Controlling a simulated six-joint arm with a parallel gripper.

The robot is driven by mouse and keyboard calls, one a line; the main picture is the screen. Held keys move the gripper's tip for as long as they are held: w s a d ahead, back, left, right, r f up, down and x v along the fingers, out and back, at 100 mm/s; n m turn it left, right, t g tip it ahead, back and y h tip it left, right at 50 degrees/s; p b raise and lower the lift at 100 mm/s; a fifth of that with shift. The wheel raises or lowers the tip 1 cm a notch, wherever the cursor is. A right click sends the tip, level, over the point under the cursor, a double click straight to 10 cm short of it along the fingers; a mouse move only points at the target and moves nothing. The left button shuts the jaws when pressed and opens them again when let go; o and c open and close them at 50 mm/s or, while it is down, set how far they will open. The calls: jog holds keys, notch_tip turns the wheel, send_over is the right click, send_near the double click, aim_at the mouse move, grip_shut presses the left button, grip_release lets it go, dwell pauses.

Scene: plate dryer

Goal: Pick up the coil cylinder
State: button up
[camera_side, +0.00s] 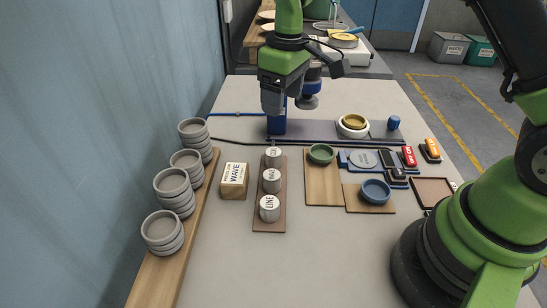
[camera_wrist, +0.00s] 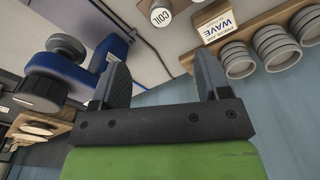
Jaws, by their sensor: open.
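The coil cylinder (camera_wrist: 160,14) is a small whitish cylinder with COIL on its top, at the top edge of the wrist view. In the side view it appears to be the farthest cylinder (camera_side: 273,154) in a row on a brown board (camera_side: 270,223); its label is too small there to read surely. My gripper (camera_side: 272,103) is above and behind that row, near a blue post (camera_side: 277,126). In the wrist view my gripper (camera_wrist: 162,66) has its two dark fingers wide apart with nothing between them. The coil cylinder is beyond the fingertips, untouched.
A middle cylinder (camera_side: 271,187) and one marked LINE (camera_side: 269,214) share the board. A WAVE box (camera_side: 233,180) stands to the left. Stacked grey dishes (camera_side: 162,235) line the left shelf. Blue machinery with a dark disc (camera_side: 308,102) stands close to my gripper. The front table is clear.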

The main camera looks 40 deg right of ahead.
jog(key=n, duration=0.1)
send_over(274, 152)
jog(key=shift+g, duration=0.4)
jog(key=f, duration=0.8)
jog(key=shift+s+d, duration=0.2)
jog(key=shift+s, duration=0.15)
jog(key=f, duration=0.5)
jog(key=shift+w+a+f, duration=0.25)
jog(key=shift+w+f, duration=0.15)
jog(key=c, duration=1.1)
